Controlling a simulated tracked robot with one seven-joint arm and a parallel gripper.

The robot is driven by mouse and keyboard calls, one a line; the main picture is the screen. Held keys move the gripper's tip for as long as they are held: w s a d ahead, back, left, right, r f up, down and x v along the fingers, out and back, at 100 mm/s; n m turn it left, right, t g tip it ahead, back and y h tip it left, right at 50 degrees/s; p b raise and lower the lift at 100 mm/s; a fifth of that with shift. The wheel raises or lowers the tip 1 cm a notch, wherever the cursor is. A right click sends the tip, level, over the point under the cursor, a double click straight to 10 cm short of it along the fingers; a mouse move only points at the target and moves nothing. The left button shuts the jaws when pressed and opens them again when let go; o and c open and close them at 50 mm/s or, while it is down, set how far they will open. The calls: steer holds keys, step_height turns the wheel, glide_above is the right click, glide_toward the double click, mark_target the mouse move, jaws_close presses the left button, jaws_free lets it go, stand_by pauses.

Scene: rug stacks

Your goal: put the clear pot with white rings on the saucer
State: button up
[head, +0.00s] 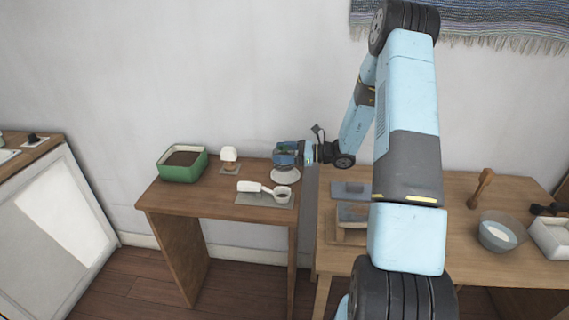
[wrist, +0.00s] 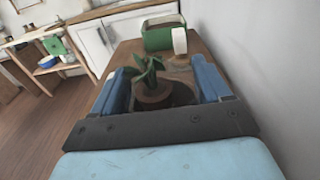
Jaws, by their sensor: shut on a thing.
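My gripper (head: 287,154) is at the back right of the small wooden table in the head view. In the wrist view its blue fingers stand on either side of a pot (wrist: 153,97) with brown soil and a dark green leafy plant, and are shut on it. The pot's wall is mostly hidden, so its clear sides and white rings do not show clearly. A pale round saucer (head: 285,177) lies on the table just below my gripper in the head view. I cannot tell whether the pot touches it.
A green planter with soil (head: 182,164) stands at the table's back left, beside a white-topped item (head: 229,155). A white-handled scoop (head: 262,189) lies on a grey mat in front of the saucer. A second table (head: 460,220) stands to the right. The wall is close behind.

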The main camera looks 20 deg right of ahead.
steer(key=shift+w+d+f, duration=0.25)
steer(key=shift+w+f, duration=0.25)
steer(key=shift+f, duration=0.2)
steer(key=shift+w+d+f, duration=0.2)
steer(key=shift+w+f, duration=0.3)
steer(key=shift+f, duration=1.65)
steer(key=o, duration=1.3)
